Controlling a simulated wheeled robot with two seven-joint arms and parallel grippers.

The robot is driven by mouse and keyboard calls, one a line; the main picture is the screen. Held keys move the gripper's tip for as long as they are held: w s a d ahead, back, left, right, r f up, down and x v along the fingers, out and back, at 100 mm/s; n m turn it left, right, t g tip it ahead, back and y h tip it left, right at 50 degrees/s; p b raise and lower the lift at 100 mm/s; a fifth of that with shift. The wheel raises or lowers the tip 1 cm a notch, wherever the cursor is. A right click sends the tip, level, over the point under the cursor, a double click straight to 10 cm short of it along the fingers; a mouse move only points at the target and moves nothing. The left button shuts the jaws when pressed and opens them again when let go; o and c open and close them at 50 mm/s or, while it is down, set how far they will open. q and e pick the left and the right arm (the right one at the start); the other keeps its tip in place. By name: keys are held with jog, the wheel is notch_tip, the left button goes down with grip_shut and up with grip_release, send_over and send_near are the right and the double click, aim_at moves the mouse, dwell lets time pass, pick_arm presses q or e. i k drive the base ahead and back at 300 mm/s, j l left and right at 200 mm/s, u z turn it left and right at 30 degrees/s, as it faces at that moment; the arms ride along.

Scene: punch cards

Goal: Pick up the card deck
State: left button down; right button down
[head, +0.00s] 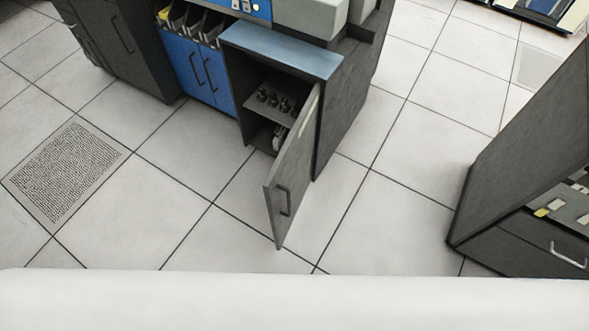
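I cannot make out a card deck for certain in the head view. A grey cabinet (345,110) with a blue-grey top (283,50) stands at the upper middle with its door (292,175) swung open. Small dark parts (275,99) sit on a shelf inside it, and a pale object (279,137) lies lower down, too small to identify. Dark slanted bins (187,18) with a yellow item are at the upper left. Neither of my grippers is in view.
Blue cabinet doors (200,72) and a dark cabinet (122,45) are at the upper left. Another dark unit (520,170) with a handled drawer (545,247) and small yellow and pale items stands at the right. A perforated floor tile (66,172) is at the left. The tiled floor between is clear.

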aim_at(280, 138)
jog(key=i+j, duration=0.1)
jog(key=j, duration=0.5)
jog(key=i+j+z, duration=0.15)
jog(key=j+z, duration=0.3)
jog(key=j, duration=0.3)
jog(key=j+z, duration=0.5)
jog(key=j, duration=0.25)
